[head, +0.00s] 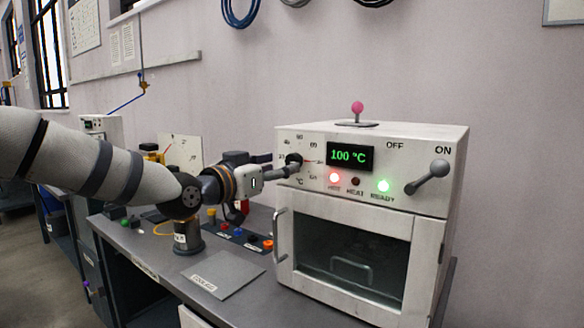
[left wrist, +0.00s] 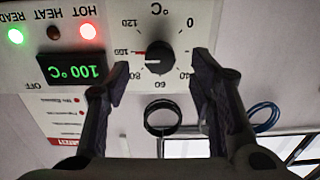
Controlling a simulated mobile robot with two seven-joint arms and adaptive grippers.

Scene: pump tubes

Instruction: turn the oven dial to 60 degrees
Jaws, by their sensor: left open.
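The oven (head: 350,215) is a white box with a glass door. Its black round dial (left wrist: 160,57) is on the panel, also seen in the head view (head: 293,160). In the upside-down left wrist view, a red mark beside the dial lies at 100 on the printed scale; 60 is below the dial there. The green display (head: 351,156) reads 100 °C. My left gripper (left wrist: 158,78) is open in front of the dial, one finger to each side of it, with visible gaps. My right gripper is not in view.
The HOT lamp (head: 334,177) glows red, HEAT is dark and READY (head: 383,185) glows green. A grey lever (head: 429,178) sits under ON. A pink-knobbed lever (head: 357,108) stands on top of the oven. Small coloured parts lie on the bench (head: 160,255) below my arm.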

